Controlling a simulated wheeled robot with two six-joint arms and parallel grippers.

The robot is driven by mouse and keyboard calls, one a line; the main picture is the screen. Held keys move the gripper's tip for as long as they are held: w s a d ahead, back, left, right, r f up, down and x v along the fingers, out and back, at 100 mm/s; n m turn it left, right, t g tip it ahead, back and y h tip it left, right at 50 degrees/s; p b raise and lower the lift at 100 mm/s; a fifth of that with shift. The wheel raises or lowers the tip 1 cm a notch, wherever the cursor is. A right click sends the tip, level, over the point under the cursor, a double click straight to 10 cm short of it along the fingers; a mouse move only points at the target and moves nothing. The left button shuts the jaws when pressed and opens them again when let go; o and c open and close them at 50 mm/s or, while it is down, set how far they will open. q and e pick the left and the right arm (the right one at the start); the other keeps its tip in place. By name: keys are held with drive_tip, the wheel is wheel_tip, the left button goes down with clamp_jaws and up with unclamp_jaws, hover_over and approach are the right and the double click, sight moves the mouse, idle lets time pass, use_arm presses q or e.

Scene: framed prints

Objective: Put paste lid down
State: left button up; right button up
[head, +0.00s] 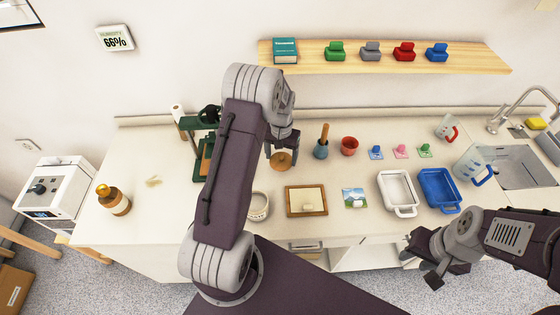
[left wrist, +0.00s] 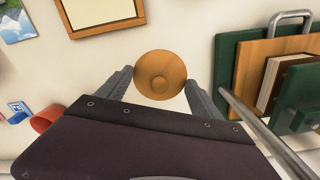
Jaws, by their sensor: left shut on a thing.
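The paste lid is a round orange-brown disc with a small knob (head: 281,161). In the left wrist view the lid (left wrist: 161,75) sits between the two fingertips. My left gripper (head: 281,147) is shut on the lid and holds it over the counter; its height is hard to tell. A whitish round open pot (head: 258,206), which looks like the paste jar, stands nearer the front edge, partly hidden by my left arm. My right gripper (head: 425,265) is empty and looks open, low in front of the counter at the right.
A wooden frame (head: 306,201) and a small landscape print (head: 355,198) lie on the counter (head: 150,222). A blue pot with a wooden-handled tool (head: 321,148) and a red cup (head: 349,146) stand to the right. A green press (head: 196,165) is partly behind my left arm.

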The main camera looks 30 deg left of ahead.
sight(280, 163)
use_arm(q)
drive_tip(key=shift+a+f, duration=0.15)
drive_tip(key=shift+a, duration=0.15)
wheel_tip(280, 163, down, 4)
drive_tip(key=shift+d+r+p, duration=0.15)
drive_tip(key=shift+r+p, duration=0.05)
drive_tip(key=shift+p, duration=0.2)
drive_tip(key=shift+w+f, duration=0.1)
drive_tip(key=shift+f, duration=0.15)
drive_tip(key=shift+f, duration=0.1)
drive_tip(key=o, duration=1.3)
drive_tip(key=shift+o, duration=0.2)
